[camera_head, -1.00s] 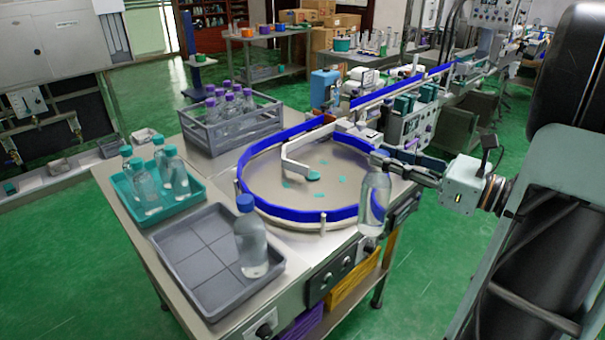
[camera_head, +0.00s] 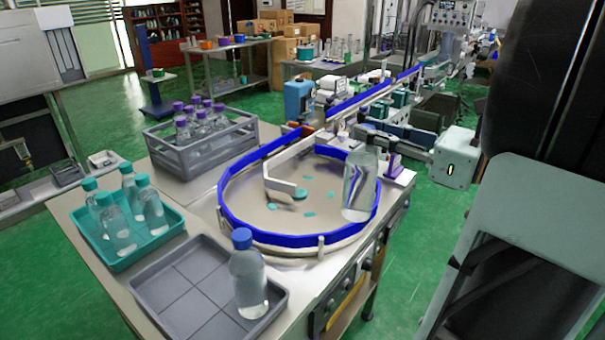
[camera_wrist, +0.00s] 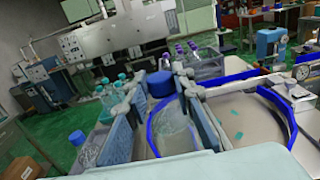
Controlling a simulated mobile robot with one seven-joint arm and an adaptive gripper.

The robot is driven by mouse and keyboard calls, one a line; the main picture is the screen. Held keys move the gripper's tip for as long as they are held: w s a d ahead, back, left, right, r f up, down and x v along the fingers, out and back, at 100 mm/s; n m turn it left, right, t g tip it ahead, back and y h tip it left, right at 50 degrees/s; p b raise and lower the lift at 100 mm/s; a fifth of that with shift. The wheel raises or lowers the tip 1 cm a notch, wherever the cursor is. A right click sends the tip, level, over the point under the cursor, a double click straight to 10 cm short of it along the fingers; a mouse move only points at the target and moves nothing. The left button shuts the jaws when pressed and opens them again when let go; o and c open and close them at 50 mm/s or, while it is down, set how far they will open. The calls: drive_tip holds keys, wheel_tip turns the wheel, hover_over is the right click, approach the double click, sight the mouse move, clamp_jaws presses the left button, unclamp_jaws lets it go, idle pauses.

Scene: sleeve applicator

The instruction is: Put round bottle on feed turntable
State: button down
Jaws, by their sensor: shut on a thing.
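A clear round bottle (camera_head: 360,188) hangs in my gripper (camera_head: 374,138), held near its top and slightly tilted. In the wrist view, a blue cap (camera_wrist: 160,84) and the clear bottle body (camera_wrist: 175,132) show between the two fingers of my gripper (camera_wrist: 160,100). The feed turntable (camera_head: 285,215) is a round grey disc with a blue rim and a pale guide arm. The held bottle overlaps the right side of the disc in the head view. I cannot tell how far its base is above the disc.
A blue-capped bottle (camera_head: 249,280) stands in a grey tray (camera_head: 175,300) at front left. A teal tray (camera_head: 118,258) holds several teal-capped bottles. A grey crate (camera_head: 200,155) holds purple-capped bottles. Small teal pieces (camera_head: 308,214) lie on the disc. The guide arm (camera_head: 278,187) crosses above it.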

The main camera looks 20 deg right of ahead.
drive_tip(key=w+a+f+b, duration=0.2)
drive_tip(key=w+a+f, duration=0.3)
drive_tip(key=w+f, duration=0.6)
drive_tip(key=shift+f, duration=0.55)
drive_tip(key=shift+w+f+b, duration=0.1)
drive_tip(key=shift+b, duration=0.2)
drive_tip(key=shift+f, duration=0.15)
drive_tip(key=c, duration=1.7)
unclamp_jaws()
drive_tip(key=shift+o, duration=0.2)
